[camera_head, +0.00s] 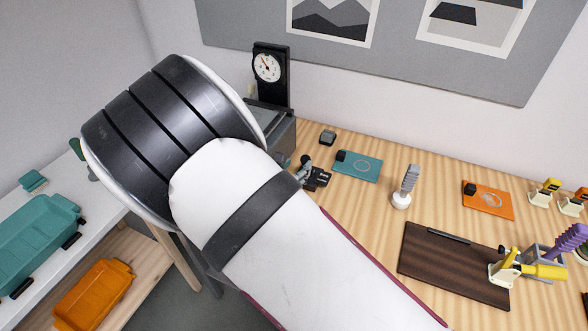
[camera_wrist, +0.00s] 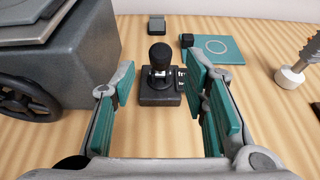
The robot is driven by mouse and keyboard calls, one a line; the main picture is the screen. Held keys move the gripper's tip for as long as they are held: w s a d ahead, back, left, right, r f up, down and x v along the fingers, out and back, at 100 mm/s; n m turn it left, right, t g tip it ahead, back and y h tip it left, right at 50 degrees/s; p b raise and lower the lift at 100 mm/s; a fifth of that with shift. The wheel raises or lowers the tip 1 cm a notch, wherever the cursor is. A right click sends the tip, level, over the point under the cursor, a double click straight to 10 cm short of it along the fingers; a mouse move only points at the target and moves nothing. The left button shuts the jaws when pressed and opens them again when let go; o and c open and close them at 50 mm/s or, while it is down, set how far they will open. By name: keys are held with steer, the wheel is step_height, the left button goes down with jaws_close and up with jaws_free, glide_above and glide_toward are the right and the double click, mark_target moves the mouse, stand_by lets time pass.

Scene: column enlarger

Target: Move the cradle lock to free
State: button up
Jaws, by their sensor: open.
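In the wrist view, a small black lever block (camera_wrist: 160,98) stands on the wooden table, with a round black knob (camera_wrist: 160,54) on a short grey stem. It looks like the cradle lock, and a plate with white lettering (camera_wrist: 181,78) sits at its right side. My gripper (camera_wrist: 160,100) is open, its teal-padded fingers to the left and right of the lever in the picture, touching nothing visible. In the head view, the lever's labelled dark base (camera_head: 318,178) shows just past my arm, which hides much of the area around it.
A dark grey housing (camera_wrist: 75,60) with a black handwheel (camera_wrist: 28,98) stands close on the left. A teal plate (camera_wrist: 216,50) with a white ring and a small grey block (camera_wrist: 156,25) lie behind. A white-based post (camera_wrist: 290,77) stands right. Bare table surrounds the lever.

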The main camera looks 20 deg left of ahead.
mark_target(304, 159)
steer(key=shift+b+x, duration=1.25)
steer(key=shift+x, duration=1.65)
steer(key=shift+w, duration=0.1)
steer(key=shift+w+f, duration=0.1)
steer(key=shift+w, duration=0.1)
steer(key=shift+c, duration=0.6)
